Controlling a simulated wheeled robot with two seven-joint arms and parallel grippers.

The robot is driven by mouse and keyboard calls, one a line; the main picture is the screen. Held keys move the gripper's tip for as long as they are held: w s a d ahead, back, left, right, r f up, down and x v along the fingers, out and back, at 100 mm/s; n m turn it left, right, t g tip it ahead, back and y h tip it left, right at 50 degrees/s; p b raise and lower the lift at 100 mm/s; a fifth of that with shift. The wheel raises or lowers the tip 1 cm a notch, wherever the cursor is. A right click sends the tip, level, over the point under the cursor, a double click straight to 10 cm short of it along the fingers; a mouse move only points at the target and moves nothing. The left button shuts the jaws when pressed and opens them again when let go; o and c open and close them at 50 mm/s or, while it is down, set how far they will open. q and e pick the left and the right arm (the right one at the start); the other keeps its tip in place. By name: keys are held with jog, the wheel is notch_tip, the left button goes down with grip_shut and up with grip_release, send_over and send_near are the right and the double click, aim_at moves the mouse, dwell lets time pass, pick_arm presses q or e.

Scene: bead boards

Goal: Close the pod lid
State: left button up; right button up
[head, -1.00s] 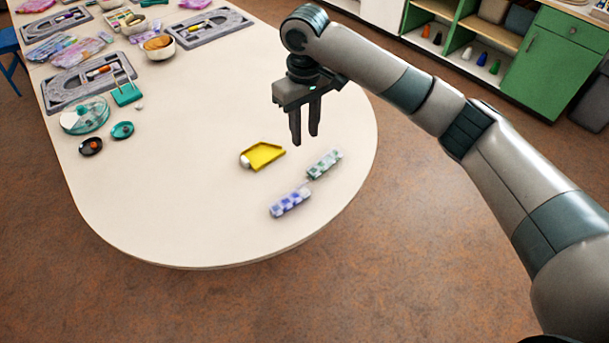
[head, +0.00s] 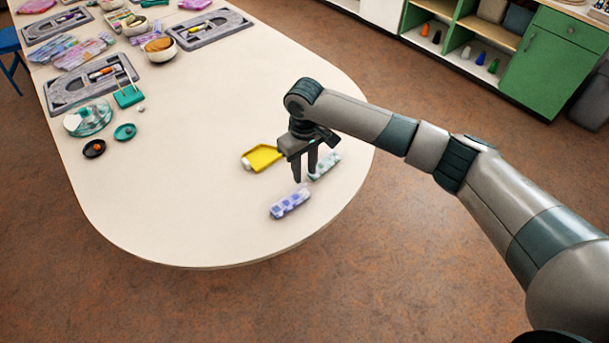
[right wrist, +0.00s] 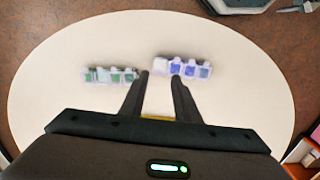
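Two small segmented pod strips lie near the rounded end of the table: a violet-blue one (head: 284,209) and a pale green one (head: 329,165). In the right wrist view the violet-blue strip (right wrist: 189,69) is right of centre, and the green strip (right wrist: 108,76) is left of centre. The violet strip's end compartment nearest the fingers looks paler; I cannot tell which lid is raised. My right gripper (head: 304,177) is open and empty, pointing down above the table by the strips. Its fingertips also show in the right wrist view (right wrist: 159,76). My left gripper is out of view.
A yellow scoop tray (head: 264,156) lies just left of the gripper. Further back left are a clear round case (head: 90,119), two small dishes, grey bead boards (head: 70,90) and bowls. The table front left of the strips is clear.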

aim_at(302, 186)
jog(key=shift+f, duration=2.15)
grip_shut()
